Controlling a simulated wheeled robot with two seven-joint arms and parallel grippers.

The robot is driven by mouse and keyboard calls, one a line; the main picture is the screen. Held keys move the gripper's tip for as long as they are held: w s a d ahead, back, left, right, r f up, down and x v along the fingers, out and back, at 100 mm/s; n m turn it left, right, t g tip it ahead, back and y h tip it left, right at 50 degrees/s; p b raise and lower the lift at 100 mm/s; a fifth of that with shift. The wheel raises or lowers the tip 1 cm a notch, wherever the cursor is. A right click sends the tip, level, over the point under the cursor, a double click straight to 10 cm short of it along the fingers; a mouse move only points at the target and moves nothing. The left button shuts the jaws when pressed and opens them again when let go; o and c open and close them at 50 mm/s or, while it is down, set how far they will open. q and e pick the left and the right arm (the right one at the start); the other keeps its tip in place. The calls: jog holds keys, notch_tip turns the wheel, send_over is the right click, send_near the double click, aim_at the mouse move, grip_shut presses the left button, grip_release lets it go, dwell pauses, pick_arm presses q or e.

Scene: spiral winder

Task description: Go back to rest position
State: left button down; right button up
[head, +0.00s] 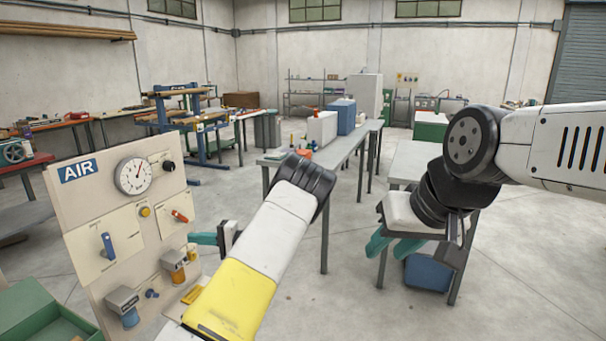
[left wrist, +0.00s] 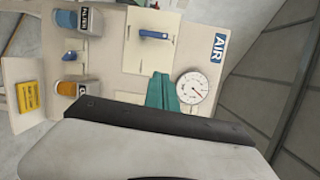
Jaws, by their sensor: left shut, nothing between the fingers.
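My left gripper (head: 203,238) has teal fingers that are closed together and empty. In the head view it points left, beside the right edge of the AIR panel (head: 85,210); whether it touches the panel cannot be told. In the left wrist view the left gripper (left wrist: 163,92) shows in front of the panel face, near the gauge (left wrist: 193,87). My right gripper (head: 392,247) hangs at the right, in front of a grey table, with its two teal fingers apart and nothing visible between them.
The panel carries a gauge (head: 133,176), a blue lever (head: 107,246), a red lever (head: 179,216) and filter units. A green bin (head: 40,315) is at the lower left. Grey tables (head: 345,150) stand behind my arms. A blue box (head: 428,274) sits under the right table. Floor between is clear.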

pick_arm(q)
jog(key=s+r+n+g+h, duration=0.35)
jog(key=s+h, duration=0.55)
jog(key=s, duration=0.4)
jog(key=s+d+r+m+t+h, duration=0.2)
jog(key=s+d+r+t+h, duration=0.5)
jog(key=s+d+r, duration=0.9)
jog(key=s+d+h, duration=0.1)
jog(key=s+h, duration=0.2)
jog(key=shift+s+d+r+h, duration=0.3)
jog(key=shift+d+r+h, duration=0.05)
jog(key=shift+r+h, duration=0.05)
